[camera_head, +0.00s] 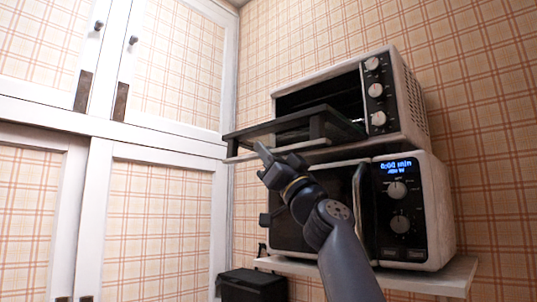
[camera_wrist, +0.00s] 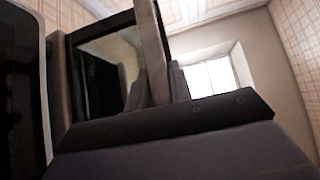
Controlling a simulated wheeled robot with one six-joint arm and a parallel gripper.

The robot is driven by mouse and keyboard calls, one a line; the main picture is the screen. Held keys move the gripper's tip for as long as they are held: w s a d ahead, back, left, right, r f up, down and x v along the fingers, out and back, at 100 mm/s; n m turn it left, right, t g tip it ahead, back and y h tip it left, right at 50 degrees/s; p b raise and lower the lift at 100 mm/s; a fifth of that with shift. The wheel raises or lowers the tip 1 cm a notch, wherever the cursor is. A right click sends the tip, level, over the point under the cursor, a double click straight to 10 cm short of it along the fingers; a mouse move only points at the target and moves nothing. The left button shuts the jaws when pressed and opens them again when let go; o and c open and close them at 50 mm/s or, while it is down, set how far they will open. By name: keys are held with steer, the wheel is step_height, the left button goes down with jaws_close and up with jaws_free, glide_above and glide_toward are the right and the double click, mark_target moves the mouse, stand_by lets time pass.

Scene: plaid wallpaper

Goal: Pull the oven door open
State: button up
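The toaster oven (camera_head: 412,105) stands on top of a microwave. Its dark-framed door (camera_head: 275,126) is swung down, nearly level, and the dark cavity behind it shows. A pale handle bar (camera_head: 240,158) runs along the door's front edge. My gripper (camera_head: 277,157) is at this front edge, from below, with a fingertip overlapping the handle in the picture. Whether the fingers close on the handle or only touch it is not clear. In the wrist view, the gripper's fingers (camera_wrist: 160,65) stand upright and close together, in front of a glass panel (camera_wrist: 108,60) that appears to be the door.
The microwave (camera_head: 430,215), with a lit display, sits on a white shelf (camera_head: 430,282) below the oven. White cabinets with plaid panels (camera_head: 160,215) fill the left side. A black box (camera_head: 252,286) is low beside the shelf. A window (camera_wrist: 210,75) shows in the wrist view.

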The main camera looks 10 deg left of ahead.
steer(key=o, duration=0.4)
steer(key=shift+o, duration=0.2)
steer(key=shift+f+g, duration=0.1)
steer(key=shift+g, duration=0.2)
steer(key=v, duration=1)
steer(key=shift+s+d+f, duration=0.15)
steer(key=shift+f, duration=0.15)
stand_by(0.4)
